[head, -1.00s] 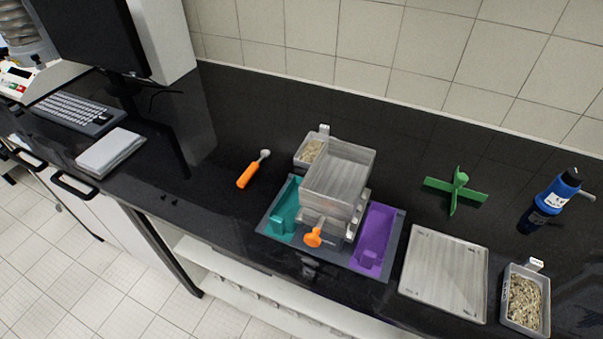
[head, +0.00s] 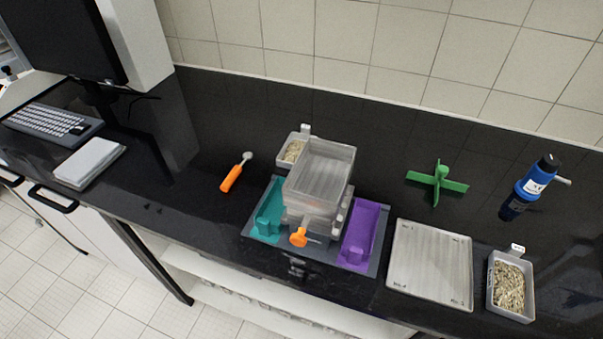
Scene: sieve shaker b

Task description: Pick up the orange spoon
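The orange spoon (head: 231,178) lies on the black countertop, left of the sieve stack. Its orange handle points toward the front edge and its small pale bowl points toward the wall. Nothing touches it. Neither of my grippers shows in the head view.
A clear sieve stack (head: 318,180) with an orange knob (head: 298,237) stands between a teal tray (head: 268,222) and a purple tray (head: 357,236). A flat grey tray (head: 431,262), green cross-shaped piece (head: 437,184) and blue bottle (head: 529,188) stand right. Counter around the spoon is clear.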

